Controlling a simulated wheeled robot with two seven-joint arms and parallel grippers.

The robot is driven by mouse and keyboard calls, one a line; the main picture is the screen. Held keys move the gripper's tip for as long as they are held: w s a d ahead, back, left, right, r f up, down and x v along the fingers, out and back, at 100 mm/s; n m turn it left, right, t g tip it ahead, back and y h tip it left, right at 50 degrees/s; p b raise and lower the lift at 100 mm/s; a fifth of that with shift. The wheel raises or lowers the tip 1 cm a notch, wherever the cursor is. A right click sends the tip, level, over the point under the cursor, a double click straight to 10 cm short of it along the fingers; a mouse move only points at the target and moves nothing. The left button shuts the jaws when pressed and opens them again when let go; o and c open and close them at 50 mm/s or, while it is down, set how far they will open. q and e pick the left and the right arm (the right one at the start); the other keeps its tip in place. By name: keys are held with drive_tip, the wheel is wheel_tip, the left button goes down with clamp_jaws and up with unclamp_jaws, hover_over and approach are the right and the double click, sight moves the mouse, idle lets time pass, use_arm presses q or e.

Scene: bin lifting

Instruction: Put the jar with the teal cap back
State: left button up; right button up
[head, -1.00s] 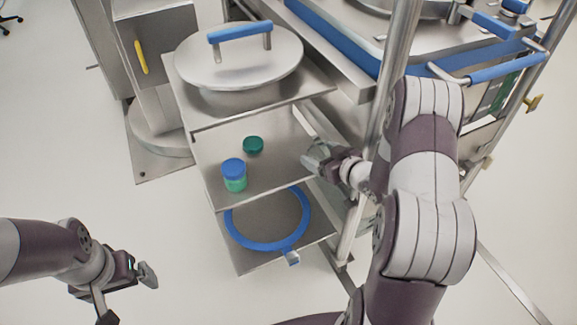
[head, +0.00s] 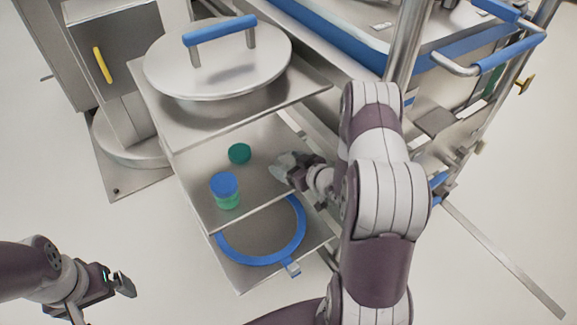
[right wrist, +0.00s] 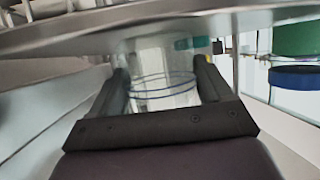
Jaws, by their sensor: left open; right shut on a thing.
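A low, round teal cap (head: 239,153) shows on the middle shelf (head: 188,178) of the steel rack; I cannot tell whether a jar body is under it. A jar with a blue cap and green body (head: 226,190) stands upright nearer the shelf's front. My right gripper (head: 283,166) is at the shelf's right side, right of the teal cap. In the right wrist view it is shut on a clear vessel with blue rings (right wrist: 163,88); no cap shows clearly on it. My left gripper (head: 124,287) is open and empty at lower left, away from the rack.
A large steel lidded pot (head: 217,62) with a blue handle stands on the top shelf, above the middle one. A blue ring (head: 258,262) lies on the lower shelf. A steel post (head: 405,45) and a cart with blue handles (head: 507,55) are at right.

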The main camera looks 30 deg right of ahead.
drive_tip(key=shift+r, duration=0.1)
drive_tip(key=o, duration=1.2)
drive_tip(key=shift+r, duration=0.15)
drive_tip(key=p+v, duration=0.3)
drive_tip(key=v, duration=0.9)
drive_tip(key=a+r+g+h, duration=0.4)
drive_tip(key=a+r+g, duration=0.1)
drive_tip(key=g, duration=0.2)
drive_tip(key=s+a+r+m+g, duration=0.2)
drive_tip(key=s+a+r+g, duration=0.2)
drive_tip(key=s+a, duration=0.5)
drive_tip(key=shift+a+r+m+g+y, duration=0.2)
drive_tip(key=shift+a+m+g+y, duration=0.1)
drive_tip(key=shift+a+y, duration=0.1)
